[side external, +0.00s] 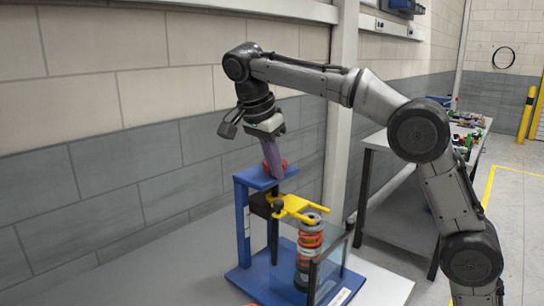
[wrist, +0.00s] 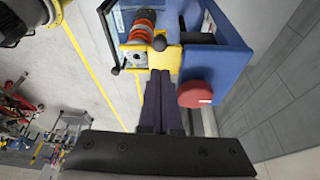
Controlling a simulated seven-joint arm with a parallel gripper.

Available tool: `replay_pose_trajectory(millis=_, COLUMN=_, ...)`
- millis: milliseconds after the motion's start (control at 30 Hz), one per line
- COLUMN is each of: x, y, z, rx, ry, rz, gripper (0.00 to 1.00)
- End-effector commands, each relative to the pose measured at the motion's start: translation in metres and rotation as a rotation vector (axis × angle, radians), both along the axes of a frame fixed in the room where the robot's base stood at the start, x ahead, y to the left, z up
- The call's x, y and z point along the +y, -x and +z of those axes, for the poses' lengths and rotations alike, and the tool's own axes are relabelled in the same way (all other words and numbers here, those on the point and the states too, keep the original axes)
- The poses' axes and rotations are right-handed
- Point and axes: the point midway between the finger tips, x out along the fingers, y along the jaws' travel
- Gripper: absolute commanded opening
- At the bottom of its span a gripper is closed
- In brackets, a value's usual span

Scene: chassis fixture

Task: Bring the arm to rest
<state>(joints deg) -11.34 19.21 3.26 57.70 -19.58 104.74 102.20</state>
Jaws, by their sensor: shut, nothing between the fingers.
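My gripper (side external: 277,174) is at the end of my bent arm, pointing down over the blue fixture (side external: 241,212). Its long dark purple fingers are together, with nothing seen between them. In the wrist view the shut fingers (wrist: 160,73) reach toward the yellow fork (wrist: 166,62) and the blue frame (wrist: 228,75). A red round knob (wrist: 195,94) sits just right of the fingers there. In the side view the red knob (side external: 283,164) is partly hidden behind the fingertips. Whether the fingertips touch the fixture, I cannot tell.
A coil spring with orange and grey rings (side external: 309,240) stands in the fixture below the yellow fork (side external: 298,207), beside a clear panel. The fixture stands on a grey table (side external: 130,280) near the block wall. A bench (side external: 400,215) with small parts is behind my arm.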

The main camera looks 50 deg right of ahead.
Motion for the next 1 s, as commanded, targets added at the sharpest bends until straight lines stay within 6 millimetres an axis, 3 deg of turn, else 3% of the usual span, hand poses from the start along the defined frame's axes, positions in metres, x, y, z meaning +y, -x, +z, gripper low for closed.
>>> replay_pose_trajectory(millis=200, x=0.007, y=-0.004, z=0.021, rx=-0.001, ry=0.0, rz=-0.001, gripper=0.0)
replay_pose_trajectory(millis=567, x=0.004, y=0.001, z=0.037, rx=-0.02, ry=-0.005, rz=-0.01, gripper=0.0)
replay_pose_trajectory(millis=667, x=-0.007, y=0.019, z=0.061, rx=-0.071, ry=-0.015, rz=-0.027, gripper=0.0)
replay_pose_trajectory(millis=800, x=-0.026, y=0.07, z=0.083, rx=-0.105, ry=-0.035, rz=-0.042, gripper=0.0)
replay_pose_trajectory(millis=1000, x=-0.042, y=0.139, z=0.078, rx=-0.128, ry=-0.078, rz=0.135, gripper=0.0)
